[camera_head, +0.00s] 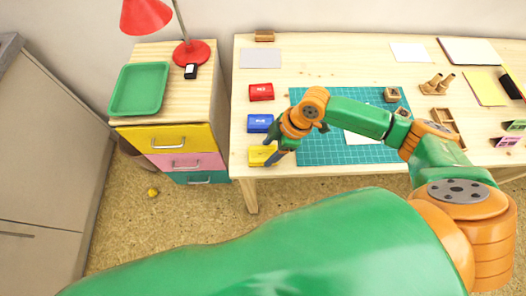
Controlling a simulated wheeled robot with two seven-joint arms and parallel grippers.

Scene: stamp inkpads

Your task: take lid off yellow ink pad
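The yellow ink pad (258,156) lies at the front left of the table, nearest the front edge, below the blue ink pad (259,123) and the red ink pad (261,92). My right gripper (272,157) reaches down over the right side of the yellow pad and hides part of it. I cannot tell whether the fingers touch the lid or are shut on it. My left gripper is not in view; a large green arm link fills the bottom of the picture.
A green cutting mat (322,150) with a white paper lies right of the pads under my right arm. A drawer cabinet (180,140) with a green tray (140,88) and a red lamp (191,53) stands left. Stamps (437,84) and a wooden holder lie at right.

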